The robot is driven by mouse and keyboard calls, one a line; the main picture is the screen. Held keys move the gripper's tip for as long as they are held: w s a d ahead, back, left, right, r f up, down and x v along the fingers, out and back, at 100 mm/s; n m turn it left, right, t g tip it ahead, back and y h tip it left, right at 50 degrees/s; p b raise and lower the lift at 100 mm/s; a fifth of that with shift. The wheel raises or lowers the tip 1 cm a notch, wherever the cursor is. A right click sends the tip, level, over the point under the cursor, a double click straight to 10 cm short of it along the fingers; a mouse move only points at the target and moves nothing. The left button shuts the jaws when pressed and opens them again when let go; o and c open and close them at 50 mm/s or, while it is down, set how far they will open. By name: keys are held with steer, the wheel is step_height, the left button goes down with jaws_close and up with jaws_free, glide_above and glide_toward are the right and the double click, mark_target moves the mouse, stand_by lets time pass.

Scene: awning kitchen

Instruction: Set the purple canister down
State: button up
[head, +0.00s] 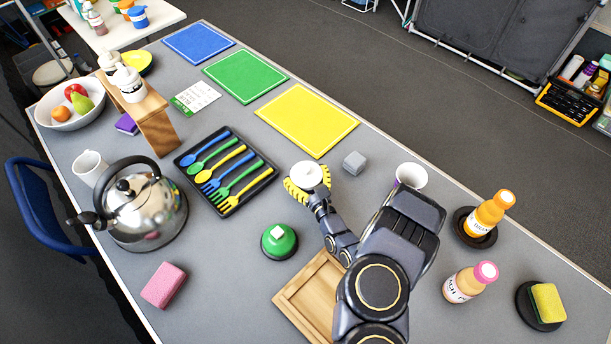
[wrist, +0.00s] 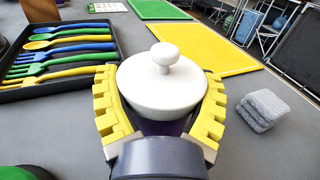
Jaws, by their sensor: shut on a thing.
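The purple canister shows its round white lid with a knob (head: 307,173) from above in the head view. In the wrist view the lid (wrist: 160,88) fills the middle, and a strip of dark purple body (wrist: 165,128) shows below its rim. My gripper (head: 308,182) has its yellow ribbed fingers shut around the canister, one on each side. The canister looks upright. Its base is hidden, so I cannot tell whether it touches the counter.
A black cutlery tray (head: 182,158) lies left of the canister. A yellow mat (head: 308,118) lies beyond it, and a grey block (head: 354,162) sits close at right. A green round object (head: 279,241) and a wooden tray (head: 288,300) are nearer. Bare grey counter surrounds the canister.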

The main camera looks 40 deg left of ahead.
steer(key=shift+f, duration=0.35)
steer(key=o, duration=1.1)
steer(key=shift+f, duration=0.1)
steer(key=shift+d, duration=0.1)
steer(key=v, duration=0.4)
steer(key=shift+d, duration=0.25)
step_height(320, 180, up, 6)
steer(key=shift+s+d+f, duration=0.15)
steer(key=shift+f, duration=0.05)
steer(key=shift+r, duration=0.8)
